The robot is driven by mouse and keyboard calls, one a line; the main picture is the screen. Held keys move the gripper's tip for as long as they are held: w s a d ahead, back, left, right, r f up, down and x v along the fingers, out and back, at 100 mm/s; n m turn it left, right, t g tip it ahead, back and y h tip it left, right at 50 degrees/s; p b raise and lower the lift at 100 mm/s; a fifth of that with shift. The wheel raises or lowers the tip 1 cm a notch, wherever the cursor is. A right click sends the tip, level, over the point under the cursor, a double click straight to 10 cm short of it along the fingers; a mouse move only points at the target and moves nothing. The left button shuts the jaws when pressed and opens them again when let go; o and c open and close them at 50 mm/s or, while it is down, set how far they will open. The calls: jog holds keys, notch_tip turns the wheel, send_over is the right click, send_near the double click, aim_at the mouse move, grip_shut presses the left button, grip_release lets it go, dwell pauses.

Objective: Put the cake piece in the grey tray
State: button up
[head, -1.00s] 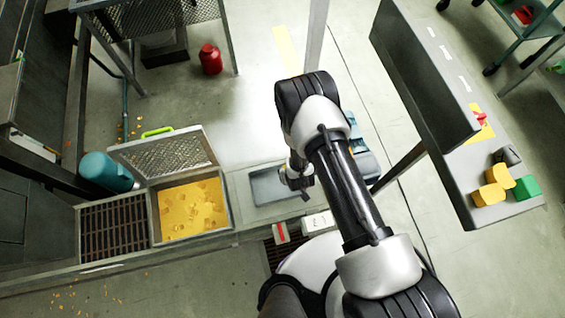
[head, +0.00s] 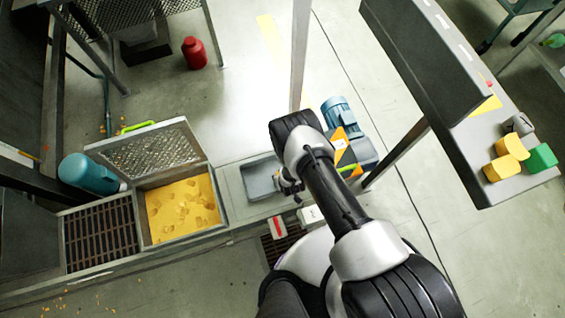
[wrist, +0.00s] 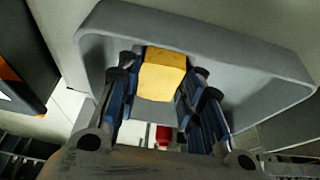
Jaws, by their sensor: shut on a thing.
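The cake piece (wrist: 162,75) is a yellow block in the wrist view, held between the two fingers of my gripper (wrist: 162,88). The fingers are shut on its sides. The grey tray (wrist: 225,40) lies behind the block in that view, with its raised rim around it. Whether the block touches the tray's floor, I cannot tell. In the head view, the shallow grey tray (head: 256,183) sits on the bench, and my gripper (head: 289,183) is at its right side. The cake piece is not clearly visible there.
Left of the tray is an open box of yellow material (head: 183,208) with a mesh lid (head: 152,151). A blue motor (head: 340,115) stands behind my arm. Yellow blocks (head: 503,167) and a green block (head: 541,158) lie on the right bench. A white box (head: 311,215) is near the tray.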

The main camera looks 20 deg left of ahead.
jog(key=shift+f, duration=0.5)
jog(key=shift+f, duration=0.15)
jog(key=o, duration=1)
jog(key=shift+o, duration=0.2)
jog(key=shift+r, duration=0.45)
jog(key=p+v, duration=0.5)
jog(key=v, duration=0.6)
jog(key=shift+s+r, duration=0.2)
jog(key=shift+d, duration=0.15)
